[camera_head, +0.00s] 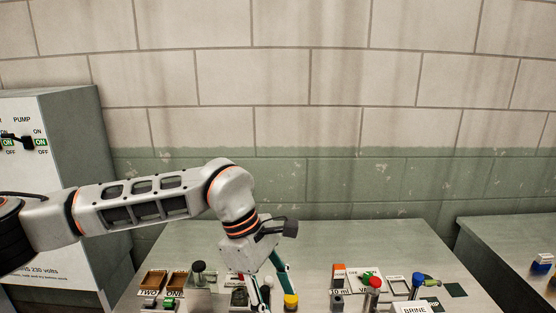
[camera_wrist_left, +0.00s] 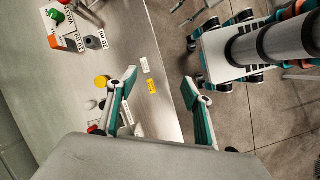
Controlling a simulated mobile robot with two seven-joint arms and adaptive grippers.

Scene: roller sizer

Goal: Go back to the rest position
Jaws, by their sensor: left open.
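My left arm reaches in from the left in the head view, bent downward over the grey table (camera_head: 330,238). My left gripper (camera_head: 274,298) points down above the table's front middle, near a yellow-topped item (camera_head: 291,300). In the left wrist view my left gripper (camera_wrist_left: 160,80) has its two teal fingers wide apart with nothing between them. Below them are the table edge and the floor. The yellow-topped item (camera_wrist_left: 101,81) stands beside one finger there. My right gripper shows in neither view.
Brown trays (camera_head: 153,280) labelled TWO and ONE and a dark-knobbed item (camera_head: 199,268) stand left of the gripper. An orange-topped item (camera_head: 338,269), a red-topped item (camera_head: 375,284) and a BRINE label (camera_head: 414,308) are to the right. A switch cabinet (camera_head: 70,160) stands at left.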

